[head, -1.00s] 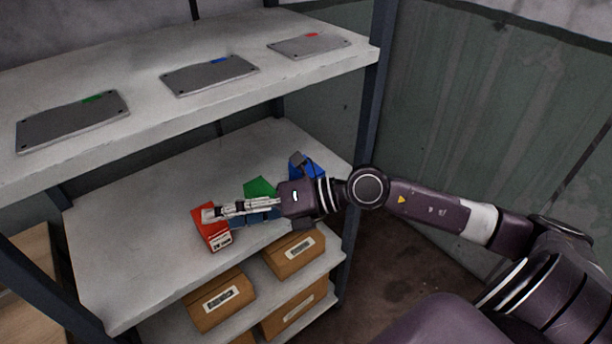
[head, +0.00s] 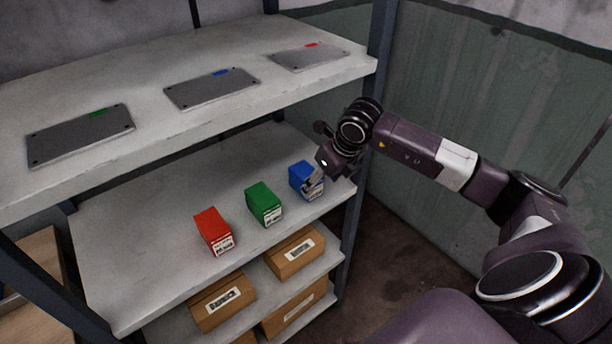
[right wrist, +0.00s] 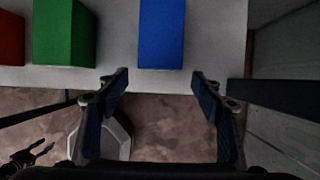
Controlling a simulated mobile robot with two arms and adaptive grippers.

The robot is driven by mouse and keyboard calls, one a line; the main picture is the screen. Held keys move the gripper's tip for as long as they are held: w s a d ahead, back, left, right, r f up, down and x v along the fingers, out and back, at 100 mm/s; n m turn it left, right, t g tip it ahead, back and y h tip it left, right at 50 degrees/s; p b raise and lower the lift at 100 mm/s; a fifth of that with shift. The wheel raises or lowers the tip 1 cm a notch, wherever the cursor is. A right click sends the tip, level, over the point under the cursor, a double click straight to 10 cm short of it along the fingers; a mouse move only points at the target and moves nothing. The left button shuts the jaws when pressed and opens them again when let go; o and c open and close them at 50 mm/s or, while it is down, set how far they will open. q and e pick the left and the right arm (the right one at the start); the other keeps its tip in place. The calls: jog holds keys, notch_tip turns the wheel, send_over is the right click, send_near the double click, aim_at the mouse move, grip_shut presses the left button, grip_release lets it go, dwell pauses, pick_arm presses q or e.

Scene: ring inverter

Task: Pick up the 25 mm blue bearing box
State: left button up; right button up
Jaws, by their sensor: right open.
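The blue box (head: 303,176) stands on the middle shelf at the right end of a row of three boxes. My right gripper (head: 313,183) is in front of it and hides part of its front face. In the right wrist view the blue box (right wrist: 162,35) lies ahead, between the lines of the two spread fingers of my right gripper (right wrist: 160,88). The fingertips are a little short of the box, with nothing between them. The size print on the blue box cannot be read.
A green box (head: 264,205) and a red box (head: 213,232) stand left of the blue one on the shelf (head: 140,255). Brown cartons (head: 296,254) sit on the shelf below. Grey plates (head: 212,88) lie on the shelf above. A dark post stands close right.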

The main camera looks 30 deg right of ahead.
aim_at(307, 173)
jog(key=shift+w+a, duration=0.15)
jog(key=shift+w, duration=0.95)
jog(key=shift+w+r+p, duration=0.15)
jog(key=shift+w+p, duration=0.45)
jog(key=shift+w+a+f+p, duration=0.1)
jog(key=shift+w+p, duration=0.15)
jog(key=shift+w, duration=0.3)
jog(key=shift+w+a+f+p, duration=0.1)
jog(key=shift+w+p, duration=0.15)
jog(key=shift+w, duration=0.3)
jog(key=shift+x, duration=1.2)
jog(key=shift+d+f, duration=0.1)
jog(key=shift+f, duration=0.2)
jog(key=shift+c, duration=0.4)
jog(key=shift+r, duration=0.1)
jog(key=c, duration=1.6)
